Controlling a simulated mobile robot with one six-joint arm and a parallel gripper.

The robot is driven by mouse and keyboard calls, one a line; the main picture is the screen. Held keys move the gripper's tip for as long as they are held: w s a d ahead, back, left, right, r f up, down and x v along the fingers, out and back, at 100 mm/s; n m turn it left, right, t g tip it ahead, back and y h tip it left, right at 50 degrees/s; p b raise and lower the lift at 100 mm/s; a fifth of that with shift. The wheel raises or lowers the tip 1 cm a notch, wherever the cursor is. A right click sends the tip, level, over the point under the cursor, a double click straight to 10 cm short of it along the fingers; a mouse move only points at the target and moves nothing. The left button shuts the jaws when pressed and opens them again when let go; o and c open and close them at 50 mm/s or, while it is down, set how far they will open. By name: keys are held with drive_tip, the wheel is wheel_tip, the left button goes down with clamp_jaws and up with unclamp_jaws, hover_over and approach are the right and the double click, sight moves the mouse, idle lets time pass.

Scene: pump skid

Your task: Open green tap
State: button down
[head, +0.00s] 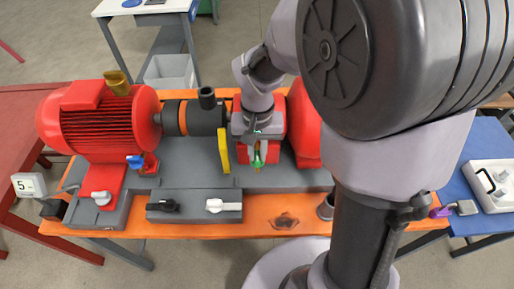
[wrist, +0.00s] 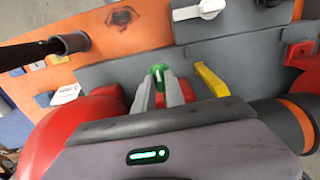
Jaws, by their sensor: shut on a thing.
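The green tap (head: 258,160) is on the front of the red pump body in the middle of the skid. Its green handle also shows in the wrist view (wrist: 158,70), between my fingertips. My gripper (head: 258,148) reaches down from above and is shut on the green tap. In the wrist view both grey fingers (wrist: 158,82) stand on either side of the handle. Part of the handle is hidden by the fingers, and its exact angle is hard to tell.
A yellow lever (head: 224,150) stands close left of my gripper. Left are a red motor (head: 97,120), a blue tap (head: 135,161) and a white tap (head: 101,197). Black (head: 163,206) and white (head: 222,205) handles sit in front. A purple tap (head: 440,211) is at right.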

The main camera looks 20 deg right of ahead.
sight(257, 155)
drive_tip(key=c, duration=1.4)
unclamp_jaws()
wheel_tip(257, 155, up, 17)
drive_tip(key=p, duration=0.6)
drive_tip(key=shift+r, duration=0.2)
drive_tip(key=s+a+f+t+y+b, duration=0.1)
drive_tip(key=s+a+f+t+b, duration=0.1)
drive_tip(key=s+b, duration=0.3)
drive_tip(key=s+a+f+m+t+y+b, duration=0.1)
drive_tip(key=s+a+f+t+b, duration=0.1)
drive_tip(key=s+f+b, duration=0.3)
drive_tip(key=s+t, duration=0.1)
drive_tip(key=s, duration=0.2)
drive_tip(key=shift+s+t, duration=0.15)
drive_tip(key=shift+t, duration=0.25)
